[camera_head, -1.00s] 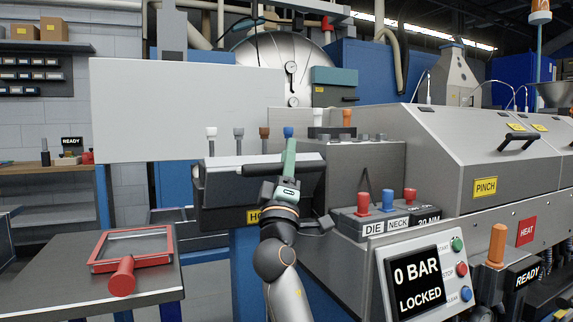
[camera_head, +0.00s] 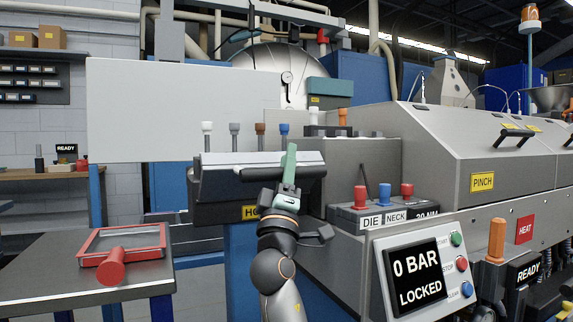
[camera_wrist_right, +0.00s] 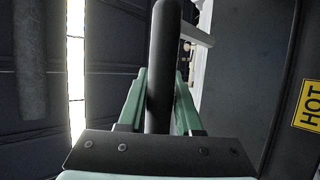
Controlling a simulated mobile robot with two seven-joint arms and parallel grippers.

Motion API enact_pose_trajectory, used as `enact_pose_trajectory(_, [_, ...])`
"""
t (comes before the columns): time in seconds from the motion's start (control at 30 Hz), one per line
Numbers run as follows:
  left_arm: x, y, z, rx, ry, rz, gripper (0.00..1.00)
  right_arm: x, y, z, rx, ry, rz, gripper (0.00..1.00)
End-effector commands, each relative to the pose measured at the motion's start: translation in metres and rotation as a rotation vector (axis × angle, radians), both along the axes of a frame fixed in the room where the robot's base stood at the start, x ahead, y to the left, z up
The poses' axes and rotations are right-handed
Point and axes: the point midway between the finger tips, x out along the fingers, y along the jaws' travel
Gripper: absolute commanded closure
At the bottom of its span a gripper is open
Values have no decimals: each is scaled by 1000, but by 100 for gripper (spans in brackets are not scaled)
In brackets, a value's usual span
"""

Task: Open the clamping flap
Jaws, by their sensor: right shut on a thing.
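The clamping flap (camera_head: 222,178) is a grey plate on the front of the dark box with the yellow HOT label (camera_head: 249,212), in the middle of the head view. A black handle bar (camera_head: 258,174) runs across it. My right gripper (camera_head: 290,166), with green fingers, is shut on this bar near its right part. In the right wrist view the handle bar (camera_wrist_right: 162,50) runs upright between the two green fingers (camera_wrist_right: 160,98). The fingers hide part of the bar in the head view. My left gripper is not in view.
A panel reading 0 BAR LOCKED (camera_head: 417,277) and a DIE NECK box (camera_head: 386,215) stand right of my right arm. A large pale panel (camera_head: 170,110) stands behind left. A red frame (camera_head: 122,240) lies on the left table (camera_head: 60,275).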

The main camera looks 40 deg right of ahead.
Motion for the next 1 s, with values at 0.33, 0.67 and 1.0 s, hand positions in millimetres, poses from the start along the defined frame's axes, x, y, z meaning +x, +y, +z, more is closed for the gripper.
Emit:
enact_pose_trajectory(0.33, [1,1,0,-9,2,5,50,-4,1,3,-5,-8,-2,100])
enact_pose_trajectory(0.67, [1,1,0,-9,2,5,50,-3,1,2,-4,-7,-2,40])
enact_pose_trajectory(1.0, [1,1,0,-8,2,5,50,-3,2,-2,-3,-3,-1,37])
